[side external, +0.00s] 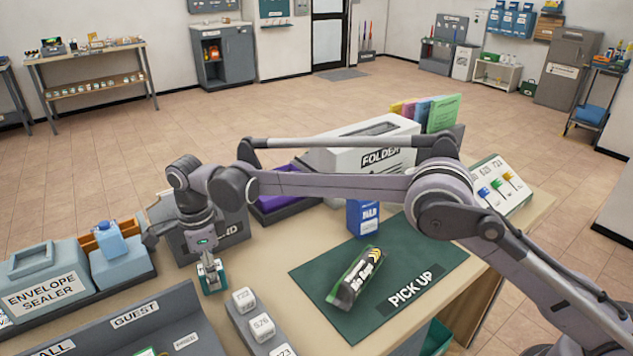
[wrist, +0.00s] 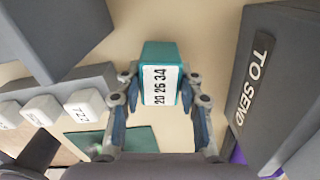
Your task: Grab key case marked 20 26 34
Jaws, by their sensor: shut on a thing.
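The key case (wrist: 160,82) is a teal block with a white label reading 20 26 34, seen in the wrist view. My gripper (wrist: 158,98) is shut on it, with one finger on each side of the case. In the side external view the teal key case (side external: 212,280) shows at the lower left of centre, between the fingers of my gripper (side external: 210,268), which points down. The case is at or just above the tan counter; I cannot tell whether it touches.
A grey rack with white number blocks (side external: 262,326) stands close by. A dark box marked TO SEND (wrist: 265,75) is beside the gripper. An envelope sealer (side external: 45,285) stands at left.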

